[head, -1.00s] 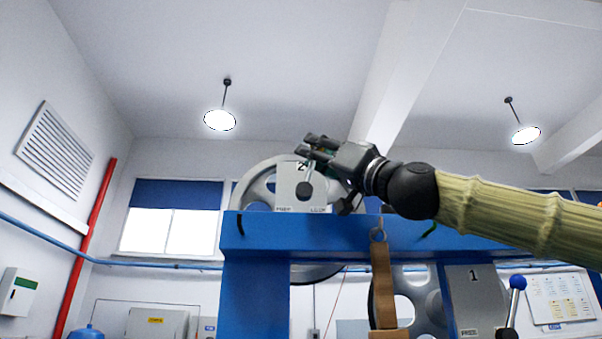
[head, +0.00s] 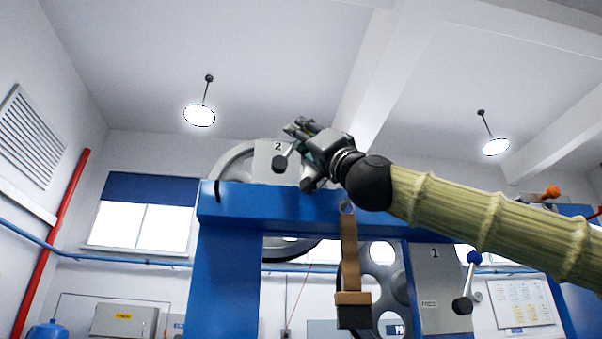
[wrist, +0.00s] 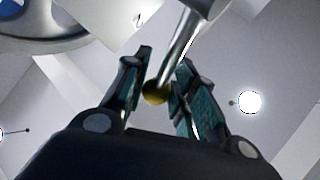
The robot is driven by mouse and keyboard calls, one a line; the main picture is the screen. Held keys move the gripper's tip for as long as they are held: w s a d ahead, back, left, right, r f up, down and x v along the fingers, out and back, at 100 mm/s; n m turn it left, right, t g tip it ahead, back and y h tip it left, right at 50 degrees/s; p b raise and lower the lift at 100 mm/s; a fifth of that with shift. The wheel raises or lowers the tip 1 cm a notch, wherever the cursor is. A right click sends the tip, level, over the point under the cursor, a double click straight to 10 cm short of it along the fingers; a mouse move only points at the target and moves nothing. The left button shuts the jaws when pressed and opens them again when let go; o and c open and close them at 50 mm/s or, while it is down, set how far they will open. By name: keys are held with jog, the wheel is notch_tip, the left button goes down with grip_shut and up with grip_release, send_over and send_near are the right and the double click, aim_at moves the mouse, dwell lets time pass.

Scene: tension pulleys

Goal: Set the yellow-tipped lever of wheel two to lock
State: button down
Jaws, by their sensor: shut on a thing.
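The grey plate marked 2 (head: 265,160) stands on the blue beam in front of wheel two (head: 232,165). Its lever (head: 290,150) rises from a black hub and leans up to the right; the plate's lower edge lettering is hidden. My gripper (head: 300,130) is at the lever's upper end, above and right of the hub, and covers the tip in the head view. In the wrist view the yellow ball tip (wrist: 155,93) and metal rod (wrist: 182,45) lie between my fingers (wrist: 158,95), which are shut on the lever's end.
Plate 1 (head: 432,280) has a lever with a blue ball (head: 474,257) at lower right. A brown strap with a weight (head: 352,298) hangs below the blue beam (head: 300,208), under my arm. An orange ball (head: 551,192) shows at far right.

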jog(key=shift+d+r, duration=0.1)
jog(key=shift+d, duration=0.05)
jog(key=c, duration=1.2)
grip_release()
jog(key=shift+c, duration=0.2)
jog(key=v, duration=1.2)
